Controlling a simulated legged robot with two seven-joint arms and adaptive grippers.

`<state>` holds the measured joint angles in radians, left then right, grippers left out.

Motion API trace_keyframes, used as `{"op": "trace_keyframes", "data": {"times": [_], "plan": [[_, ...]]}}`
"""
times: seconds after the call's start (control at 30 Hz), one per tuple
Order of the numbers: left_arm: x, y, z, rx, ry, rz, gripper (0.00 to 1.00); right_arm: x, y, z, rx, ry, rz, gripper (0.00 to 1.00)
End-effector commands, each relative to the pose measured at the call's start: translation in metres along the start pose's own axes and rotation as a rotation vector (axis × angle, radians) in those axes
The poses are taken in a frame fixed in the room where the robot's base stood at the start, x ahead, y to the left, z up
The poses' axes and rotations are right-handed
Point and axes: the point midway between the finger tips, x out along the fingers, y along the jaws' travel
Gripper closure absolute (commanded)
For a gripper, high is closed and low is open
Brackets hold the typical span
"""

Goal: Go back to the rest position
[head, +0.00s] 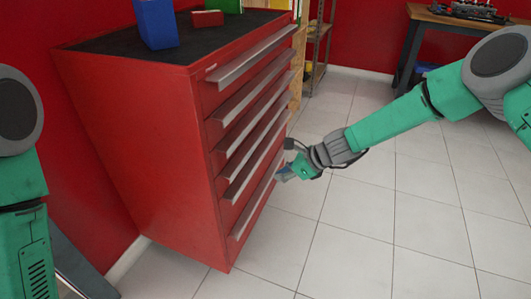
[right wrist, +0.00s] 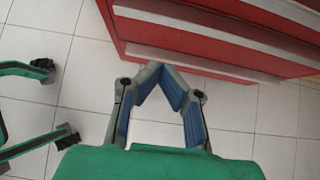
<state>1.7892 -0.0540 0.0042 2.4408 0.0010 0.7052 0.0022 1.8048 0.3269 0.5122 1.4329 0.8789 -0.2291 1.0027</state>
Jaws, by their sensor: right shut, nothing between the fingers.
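My right gripper (head: 287,174) is low beside the front of the red drawer cabinet (head: 140,150), near its lower drawers. In the right wrist view its fingers (right wrist: 160,72) come together at the tips, shut and empty, with the cabinet's lower drawers (right wrist: 220,35) just beyond. I cannot tell whether the fingertips touch the cabinet. My left arm (head: 25,200) hangs at the left edge of the head view; its gripper is out of that view.
A blue bin (head: 156,24) and a red box (head: 207,18) stand on the cabinet's black top. A workbench (head: 460,18) stands at the back right, and shelving (head: 318,40) behind the cabinet. The tiled floor (head: 370,230) to the right is clear.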

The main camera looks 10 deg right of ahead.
Motion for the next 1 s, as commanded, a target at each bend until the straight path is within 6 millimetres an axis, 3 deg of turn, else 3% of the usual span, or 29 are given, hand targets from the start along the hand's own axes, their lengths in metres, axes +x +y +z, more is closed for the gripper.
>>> {"op": "trace_keyframes", "data": {"times": [0.13, 0.23, 0.37, 0.43, 0.57, 0.7, 0.83, 1.0], "plan": [[-0.001, 0.0, 0.0, 0.0, 0.0, 0.0, 0.15, -0.001, 0.004, -0.006, -0.016, 0.013, 0.005, 1.0], [-0.005, 0.0, 0.0, 0.001, 0.0, 0.0, 0.15, 0.003, 0.025, -0.027, -0.103, 0.081, 0.027, 1.0], [-0.015, 0.0, -0.001, 0.001, 0.0, 0.001, 0.15, 0.001, 0.081, -0.085, -0.375, 0.257, 0.1, 1.0], [-0.021, 0.0, -0.001, 0.001, 0.0, 0.001, 0.15, -0.011, 0.115, -0.124, -0.584, 0.365, 0.166, 1.0], [-0.034, 0.0, -0.002, 0.001, 0.0, 0.001, 0.15, -0.054, 0.175, -0.192, -1.022, 0.521, 0.328, 1.0], [-0.048, 0.0, -0.003, 0.001, 0.0, 0.0, 0.15, -0.121, 0.227, -0.244, -1.5, 0.583, 0.541, 1.0], [-0.057, 0.0, -0.003, 0.0, 0.0, 0.0, 0.15, -0.175, 0.261, -0.264, -1.834, 0.548, 0.697, 1.0], [-0.06, 0.0, -0.003, 0.001, 0.0, 0.0, 0.15, -0.209, 0.281, -0.27, -2.038, 0.49, 0.787, 1.0]]}}
